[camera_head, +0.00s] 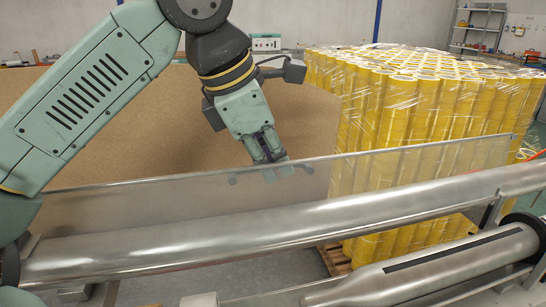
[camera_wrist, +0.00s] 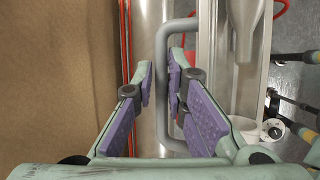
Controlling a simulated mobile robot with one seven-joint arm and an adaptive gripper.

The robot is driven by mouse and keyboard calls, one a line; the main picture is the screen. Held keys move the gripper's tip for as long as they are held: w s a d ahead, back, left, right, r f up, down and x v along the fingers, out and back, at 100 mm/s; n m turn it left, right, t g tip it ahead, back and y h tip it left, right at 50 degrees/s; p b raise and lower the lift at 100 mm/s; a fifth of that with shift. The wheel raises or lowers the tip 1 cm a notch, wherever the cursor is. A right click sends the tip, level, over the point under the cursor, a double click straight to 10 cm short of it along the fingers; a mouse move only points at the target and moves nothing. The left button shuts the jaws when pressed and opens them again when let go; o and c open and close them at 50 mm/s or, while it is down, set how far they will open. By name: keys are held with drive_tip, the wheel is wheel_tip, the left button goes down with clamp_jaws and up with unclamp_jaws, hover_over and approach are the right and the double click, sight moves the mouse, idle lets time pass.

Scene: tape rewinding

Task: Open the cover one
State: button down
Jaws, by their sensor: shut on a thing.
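The cover (camera_head: 130,212) is a long see-through panel standing above a silver roller in the head view. A grey U-shaped handle (camera_wrist: 188,24) shows in the wrist view. In the head view, dark handle ends show faintly through the panel. My gripper (camera_head: 277,172) is at the panel's upper middle, pointing down, with its fingertips partly behind the panel. In the wrist view my gripper (camera_wrist: 160,82) has its purple-padded fingers on either side of the handle's long bar, shut on it. The exact pad contact is partly hidden.
A silver roller (camera_head: 240,228) runs across in front of the cover, with a second slotted shaft (camera_head: 440,265) at lower right. A brown cardboard-like surface (camera_head: 200,130) stands behind. Wrapped yellow rolls (camera_head: 410,105) are stacked at the back right.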

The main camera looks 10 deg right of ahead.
drive_tip(key=shift+w+a+f, duration=0.1)
drive_tip(key=shift+w, duration=0.6)
drive_tip(key=c, duration=2)
unclamp_jaws()
drive_tip(key=shift+c, duration=0.2)
drive_tip(key=shift+o, duration=1.4)
drive_tip(key=shift+w+f, duration=0.35)
drive_tip(key=shift+w, duration=0.15)
drive_tip(key=shift+o, duration=0.4)
drive_tip(key=shift+s+r, duration=0.1)
drive_tip(key=v, duration=1.2)
drive_tip(key=shift+s, duration=0.2)
